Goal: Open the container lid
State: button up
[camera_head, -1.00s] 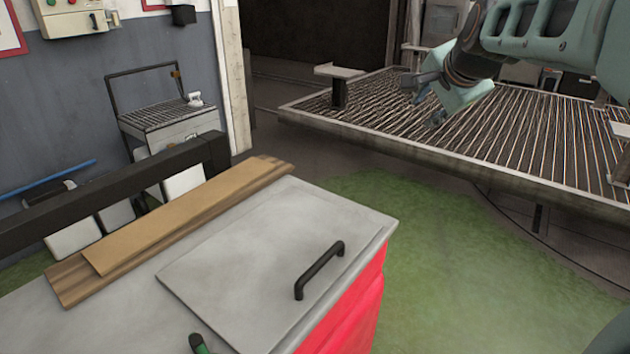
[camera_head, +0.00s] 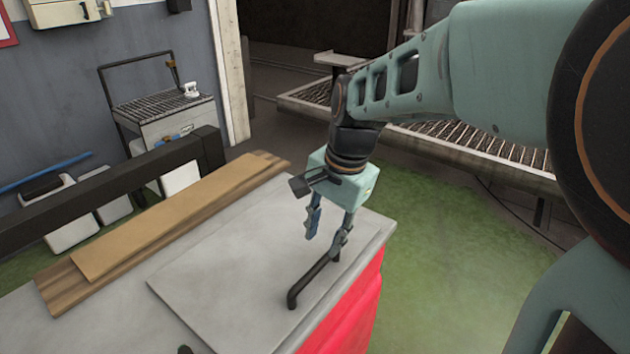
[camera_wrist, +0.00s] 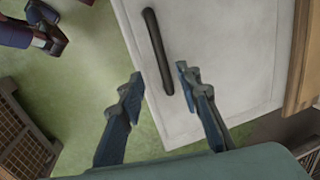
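The container is a red box (camera_head: 350,309) with a flat grey lid (camera_head: 215,287) lying closed on its top. A black bar handle (camera_head: 304,287) is fixed on the lid near its right edge. My gripper (camera_head: 325,232) is open above the far end of the handle, fingers pointing down. In the wrist view, the two blue fingertips (camera_wrist: 158,85) are spread apart, with the end of the dark handle (camera_wrist: 158,50) between them. I cannot tell whether either finger touches the handle.
Wooden planks (camera_head: 160,225) lie along the left of the grey top, beside a black rail (camera_head: 110,193). A small trolley (camera_head: 165,115) stands by the wall. Green floor (camera_head: 430,260) is clear to the right. A slatted platform (camera_head: 470,150) lies behind my arm.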

aim_at(315, 269)
jog(key=f, duration=0.3)
jog(key=w+a+f+b, duration=0.1)
jog(key=f, duration=0.6)
jog(key=shift+w+a+f+b, duration=0.1)
jog(key=shift+w+a+b, duration=0.05)
jog(key=shift+a+b, duration=0.2)
jog(key=shift+d, duration=0.1)
jog(key=shift+c, duration=0.3)
grip_shut()
